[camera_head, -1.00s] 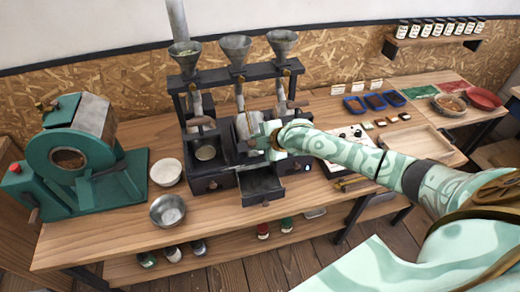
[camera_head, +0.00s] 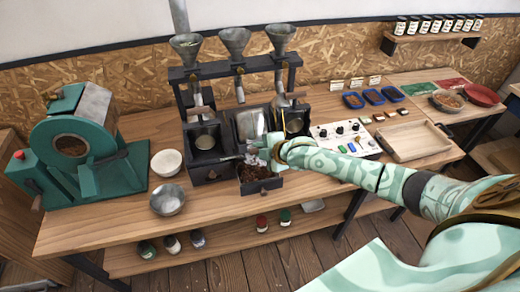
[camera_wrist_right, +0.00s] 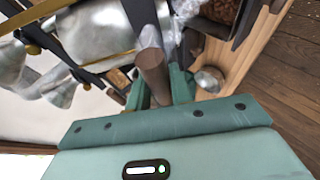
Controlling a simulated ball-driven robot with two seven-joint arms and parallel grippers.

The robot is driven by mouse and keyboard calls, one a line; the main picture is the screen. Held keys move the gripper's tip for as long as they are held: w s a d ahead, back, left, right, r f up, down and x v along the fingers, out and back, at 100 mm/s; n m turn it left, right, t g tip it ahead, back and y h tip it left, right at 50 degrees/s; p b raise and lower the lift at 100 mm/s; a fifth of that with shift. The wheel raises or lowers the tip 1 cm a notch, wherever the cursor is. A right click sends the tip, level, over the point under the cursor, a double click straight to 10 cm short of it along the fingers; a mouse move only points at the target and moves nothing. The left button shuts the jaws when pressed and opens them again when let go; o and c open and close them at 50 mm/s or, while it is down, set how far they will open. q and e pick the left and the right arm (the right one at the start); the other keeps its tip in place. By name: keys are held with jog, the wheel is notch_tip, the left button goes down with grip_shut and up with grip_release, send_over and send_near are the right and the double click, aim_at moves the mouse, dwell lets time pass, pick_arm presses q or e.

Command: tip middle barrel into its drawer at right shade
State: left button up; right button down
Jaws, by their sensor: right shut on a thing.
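The middle barrel (camera_head: 251,124), a grey metal drum, is tipped forward in the middle bay of the black three-bay roaster. My right gripper (camera_head: 260,152) is shut on its brown wooden handle (camera_wrist_right: 153,72), which stands between the fingers in the right wrist view (camera_wrist_right: 160,90). The drawer (camera_head: 262,186) below is pulled out and holds brown beans (camera_head: 252,172); beans also show at the top of the wrist view (camera_wrist_right: 220,10). Pale wisps hang near the barrel mouth. The gripper partly hides the mouth. My left gripper is out of view.
A left barrel (camera_head: 205,141) and a right bay stand either side. A control panel (camera_head: 345,138) and a wooden tray (camera_head: 412,141) are to the right. A white bowl (camera_head: 166,162), a metal bowl (camera_head: 167,199) and a green machine (camera_head: 75,150) stand left. Hoppers (camera_head: 235,42) rise above.

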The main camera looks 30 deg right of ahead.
jog(key=shift+s+d+f, duration=0.1)
jog(key=shift+s+f, duration=0.1)
jog(key=shift+f, duration=0.15)
jog(key=c, duration=1.2)
grip_release()
jog(key=shift+c, duration=0.2)
jog(key=shift+d, duration=0.1)
jog(key=shift+r, duration=0.1)
jog(key=shift+r, duration=0.1)
jog(key=p+v, duration=0.1)
jog(key=v, duration=1.5)
jog(key=shift+p, duration=0.3)
jog(key=shift+d, duration=0.1)
